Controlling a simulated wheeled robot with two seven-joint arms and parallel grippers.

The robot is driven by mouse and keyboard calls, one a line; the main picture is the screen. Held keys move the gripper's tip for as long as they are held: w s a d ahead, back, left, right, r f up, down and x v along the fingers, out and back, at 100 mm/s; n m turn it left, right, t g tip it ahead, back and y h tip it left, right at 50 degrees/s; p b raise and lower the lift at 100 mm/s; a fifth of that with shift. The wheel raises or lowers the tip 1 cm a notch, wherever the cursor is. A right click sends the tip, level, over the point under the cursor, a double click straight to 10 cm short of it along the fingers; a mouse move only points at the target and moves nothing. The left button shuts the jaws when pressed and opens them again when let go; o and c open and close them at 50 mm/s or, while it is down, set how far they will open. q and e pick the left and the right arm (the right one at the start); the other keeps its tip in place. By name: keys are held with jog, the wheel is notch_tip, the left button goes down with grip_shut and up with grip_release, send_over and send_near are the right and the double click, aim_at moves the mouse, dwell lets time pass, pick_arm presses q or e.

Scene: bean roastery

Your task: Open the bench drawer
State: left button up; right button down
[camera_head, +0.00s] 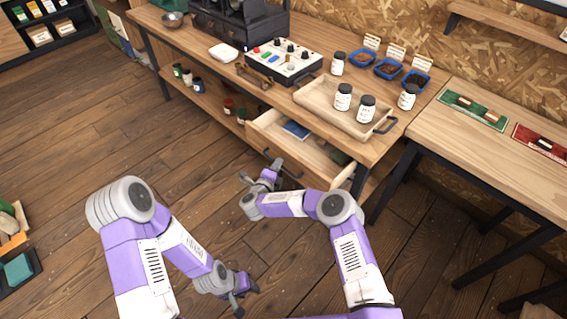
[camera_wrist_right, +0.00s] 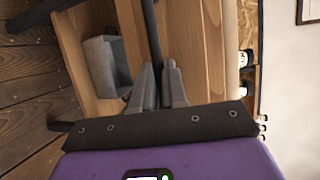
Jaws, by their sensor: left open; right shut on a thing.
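The bench drawer (camera_head: 318,164) is pulled out from under the wooden bench, with its inside showing. A blue flat item (camera_head: 296,129) and a dark green item (camera_head: 339,157) lie in it. My right gripper (camera_head: 269,169) is at the drawer front, shut on the dark bar handle (camera_wrist_right: 151,32), which runs between its fingers in the right wrist view (camera_wrist_right: 158,82). My left gripper (camera_head: 246,297) is open and empty, low over the floor and apart from the drawer.
On the bench top stand a wooden tray (camera_head: 322,106) with jars, a control box (camera_head: 284,62) with knobs, and blue bins (camera_head: 388,69). A second table (camera_head: 490,165) stands to the right. Open wooden floor (camera_head: 80,130) lies to the left.

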jog(key=shift+s+a+p, duration=0.3)
jog(key=shift+s+a, duration=1.4)
jog(key=shift+a, duration=0.1)
jog(key=c, duration=1.2)
grip_release()
jog(key=shift+o, duration=0.2)
jog(key=p+v, duration=0.2)
jog(key=v, duration=0.5)
jog(key=shift+s+a, duration=0.2)
jog(key=shift+s, duration=0.05)
jog(key=shift+w, duration=0.1)
